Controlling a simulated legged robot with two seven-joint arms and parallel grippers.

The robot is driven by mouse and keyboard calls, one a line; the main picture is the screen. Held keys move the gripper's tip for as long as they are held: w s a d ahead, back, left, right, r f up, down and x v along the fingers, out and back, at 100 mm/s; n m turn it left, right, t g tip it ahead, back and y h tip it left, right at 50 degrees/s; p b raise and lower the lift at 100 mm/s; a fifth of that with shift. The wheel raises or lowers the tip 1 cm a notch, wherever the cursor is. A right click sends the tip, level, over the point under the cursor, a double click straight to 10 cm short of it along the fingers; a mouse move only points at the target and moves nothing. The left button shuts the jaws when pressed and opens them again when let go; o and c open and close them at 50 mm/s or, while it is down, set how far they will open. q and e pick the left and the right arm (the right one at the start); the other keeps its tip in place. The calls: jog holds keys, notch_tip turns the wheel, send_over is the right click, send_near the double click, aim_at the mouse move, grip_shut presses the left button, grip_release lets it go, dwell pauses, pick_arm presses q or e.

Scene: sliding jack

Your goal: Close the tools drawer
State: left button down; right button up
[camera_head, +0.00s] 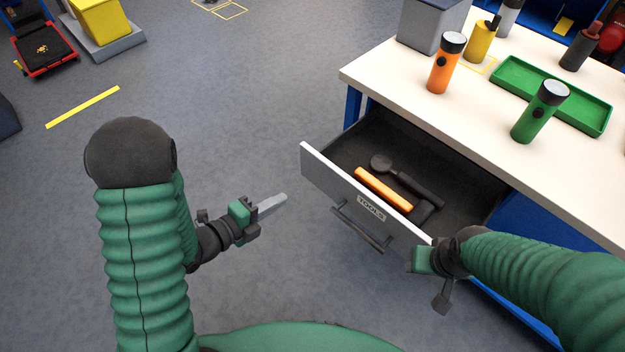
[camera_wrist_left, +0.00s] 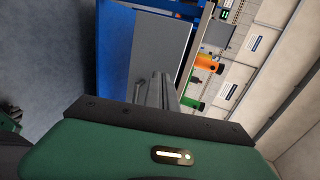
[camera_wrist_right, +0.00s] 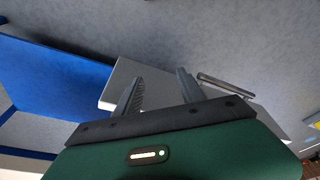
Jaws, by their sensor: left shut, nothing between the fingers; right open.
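The tools drawer stands pulled out from the workbench, and its grey labelled front (camera_head: 322,173) has a dark bar handle (camera_head: 358,230). Inside lie an orange-handled tool (camera_head: 384,188) and a dark tool (camera_head: 408,183). My left gripper (camera_head: 272,205) is shut and empty, left of the drawer front and apart from it. A grey panel, likely the drawer front (camera_wrist_left: 160,45), shows beyond its fingers in the left wrist view. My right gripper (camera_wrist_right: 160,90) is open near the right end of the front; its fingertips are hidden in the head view. I cannot tell whether it touches.
On the white benchtop (camera_head: 400,110) stand an orange flashlight (camera_head: 446,65), a green flashlight (camera_head: 540,112), a green tray (camera_head: 560,95) and a grey bin (camera_head: 430,25). The floor (camera_head: 250,110) left of the drawer is clear. A red-framed cart (camera_head: 42,50) stands far left.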

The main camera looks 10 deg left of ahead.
aim_at(323, 172)
pick_arm(q)
jog(key=b+x, duration=0.3)
jog(key=x, duration=0.1)
jog(key=b+x, duration=0.8)
jog(key=x, duration=0.1)
jog(key=shift+w+d+r, duration=0.15)
jog(key=shift+w+r, duration=0.05)
jog(key=shift+r, duration=0.15)
jog(key=shift+w+d+r, duration=0.1)
jog(key=shift+w, duration=0.1)
pick_arm(e)
jog(key=s+x, duration=0.2)
jog(key=x, duration=1)
jog(key=shift+s+f, duration=0.3)
jog(key=shift+s, duration=0.05)
